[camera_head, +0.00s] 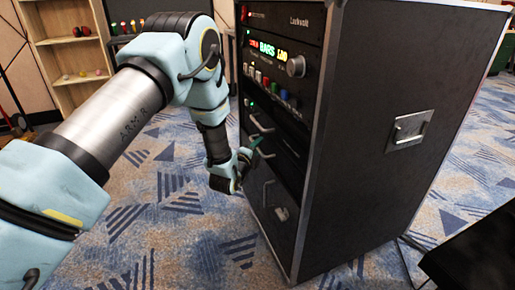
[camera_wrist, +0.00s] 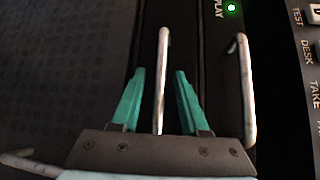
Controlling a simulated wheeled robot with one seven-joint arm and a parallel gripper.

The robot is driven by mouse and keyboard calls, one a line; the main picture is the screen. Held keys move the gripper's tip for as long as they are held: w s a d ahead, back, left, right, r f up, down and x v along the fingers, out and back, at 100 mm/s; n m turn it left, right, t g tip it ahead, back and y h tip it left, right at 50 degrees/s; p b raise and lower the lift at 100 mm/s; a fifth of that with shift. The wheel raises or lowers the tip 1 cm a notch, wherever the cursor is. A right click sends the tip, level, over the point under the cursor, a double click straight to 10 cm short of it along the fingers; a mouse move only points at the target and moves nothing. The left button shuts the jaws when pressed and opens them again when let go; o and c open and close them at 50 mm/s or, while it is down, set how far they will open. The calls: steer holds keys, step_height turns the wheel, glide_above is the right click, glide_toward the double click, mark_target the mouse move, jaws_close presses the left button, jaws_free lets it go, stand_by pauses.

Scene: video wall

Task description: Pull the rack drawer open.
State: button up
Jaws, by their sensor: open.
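The black rack (camera_head: 400,60) stands right of centre, with several metal handles on its front. My gripper (camera_head: 256,145) is at the rack front, around mid-height. In the wrist view, my gripper (camera_wrist: 159,72) is open, with one teal finger on each side of a thin metal handle (camera_wrist: 162,45). Gaps show between the handle and both fingers. The handle stands on a dark front panel that looks closed. The gripper body hides the handle's near end. In the head view, the arm and fingers partly cover this part of the rack.
Another metal handle (camera_wrist: 246,90) runs close by on the right in the wrist view, beside a green light and labelled keys. A lower handle (camera_head: 267,192) shows on the rack. A wooden shelf (camera_head: 60,50) stands at the back left. Patterned carpet (camera_head: 180,240) in front is clear.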

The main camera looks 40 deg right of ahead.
jaws_close()
stand_by(1.4)
